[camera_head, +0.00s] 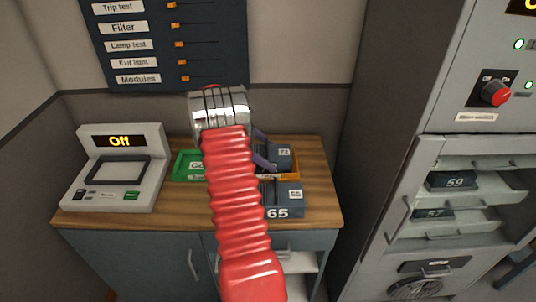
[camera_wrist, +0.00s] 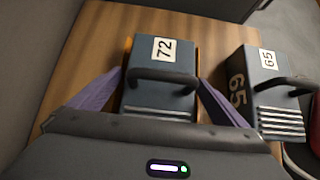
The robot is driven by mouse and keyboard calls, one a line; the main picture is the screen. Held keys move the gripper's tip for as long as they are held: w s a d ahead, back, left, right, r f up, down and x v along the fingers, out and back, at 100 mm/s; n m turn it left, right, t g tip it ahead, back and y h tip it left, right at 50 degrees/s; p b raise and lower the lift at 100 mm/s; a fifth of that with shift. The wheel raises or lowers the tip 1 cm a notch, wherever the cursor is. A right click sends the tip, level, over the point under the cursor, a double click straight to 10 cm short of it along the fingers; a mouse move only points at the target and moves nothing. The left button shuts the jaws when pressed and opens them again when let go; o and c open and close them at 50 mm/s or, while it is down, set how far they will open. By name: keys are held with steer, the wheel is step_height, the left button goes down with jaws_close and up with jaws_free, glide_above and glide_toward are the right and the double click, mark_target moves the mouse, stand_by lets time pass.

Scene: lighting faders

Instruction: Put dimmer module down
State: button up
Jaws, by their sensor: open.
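A dark blue-grey dimmer module labelled 72 (camera_wrist: 150,98) stands in an orange tray (camera_head: 292,178) on the wooden counter. In the head view this module (camera_head: 284,152) is partly hidden by my arm and fingers. My gripper (camera_wrist: 163,85) is open, with one purple finger on each side of module 72 and its handle. Whether the fingers touch its sides I cannot tell. A second module labelled 65 (camera_head: 284,200) stands nearer the counter's front, outside the orange tray. In the wrist view module 65 (camera_wrist: 262,85) is to the right of the right finger.
A green tray (camera_head: 187,166) is left of my arm, partly hidden by it. A grey device reading "Off" (camera_head: 119,166) stands on the counter's left. At the right is a grey cabinet (camera_head: 446,150) with modules 59 (camera_head: 452,180) and 57 on shelves.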

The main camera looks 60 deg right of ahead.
steer(key=shift+r, duration=0.65)
steer(key=v, duration=1.2)
steer(key=w+a+r+m+t, duration=0.15)
steer(key=a+r, duration=0.25)
steer(key=a, duration=0.5)
steer(key=w+a+r+t, duration=0.2)
steer(key=a+r+t, duration=0.15)
steer(key=a, duration=0.65)
steer(key=w+a+r+m+t, duration=0.1)
steer(key=w+a+r+t, duration=0.1)
steer(key=a+r, duration=0.5)
steer(key=s+a+f+m+t+y, duration=0.1)
steer(key=s+a, duration=0.5)
steer(key=a, duration=0.8)
steer(key=s+a+f+m+t+y, duration=0.2)
steer(key=s+a+t, duration=0.3)
steer(key=a, duration=1)
steer(key=shift+s+f+t+y, duration=0.3)
steer(key=shift+s+f+y, duration=0.3)
steer(key=shift+s, duration=0.45)
